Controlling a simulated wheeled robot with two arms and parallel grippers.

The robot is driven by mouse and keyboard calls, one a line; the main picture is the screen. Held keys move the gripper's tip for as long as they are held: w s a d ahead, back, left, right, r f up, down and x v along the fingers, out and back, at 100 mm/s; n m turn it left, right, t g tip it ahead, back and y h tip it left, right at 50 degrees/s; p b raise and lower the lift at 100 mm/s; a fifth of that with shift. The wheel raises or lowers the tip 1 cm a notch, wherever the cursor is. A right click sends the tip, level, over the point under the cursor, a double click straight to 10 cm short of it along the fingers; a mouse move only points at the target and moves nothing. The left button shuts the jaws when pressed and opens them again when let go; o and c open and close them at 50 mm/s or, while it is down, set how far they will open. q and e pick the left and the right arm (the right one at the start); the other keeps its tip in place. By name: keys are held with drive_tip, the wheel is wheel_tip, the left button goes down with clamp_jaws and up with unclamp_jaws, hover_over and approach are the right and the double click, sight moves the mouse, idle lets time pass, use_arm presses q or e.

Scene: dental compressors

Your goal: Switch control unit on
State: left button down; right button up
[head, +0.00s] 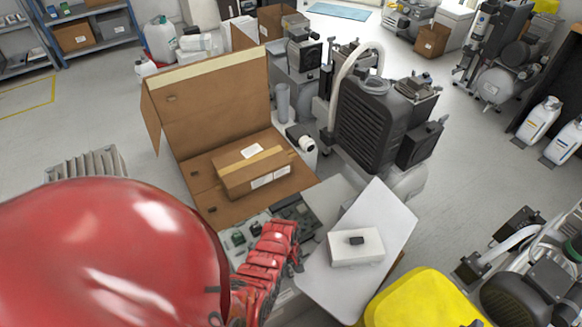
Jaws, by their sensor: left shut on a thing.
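A small white box with a black switch-like part on top (356,247) lies on a tilted white panel (385,215), right of centre. I cannot tell for certain whether this is the control unit. Dark and green electronic parts (240,236) lie left of the panel, partly hidden by my arm. My red left gripper (292,256) is beside the panel's left edge, left of the white box and apart from it. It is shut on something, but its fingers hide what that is. My right gripper is not in view.
An open cardboard box (215,105) with a taped carton (252,165) stands behind my left gripper. A black compressor unit (375,120) is behind the panel. A yellow cover (425,300) is at the front right, near another machine (535,285). Grey floor (480,170) is clear at right.

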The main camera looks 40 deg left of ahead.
use_arm(q)
drive_tip(key=c, duration=0.6)
unclamp_jaws()
drive_tip(key=shift+c, duration=0.2)
wheel_tip(320, 180, up, 17)
drive_tip(key=a+p, duration=0.2)
drive_tip(key=shift+w+r, duration=0.15)
drive_tip(key=shift+w, duration=0.3)
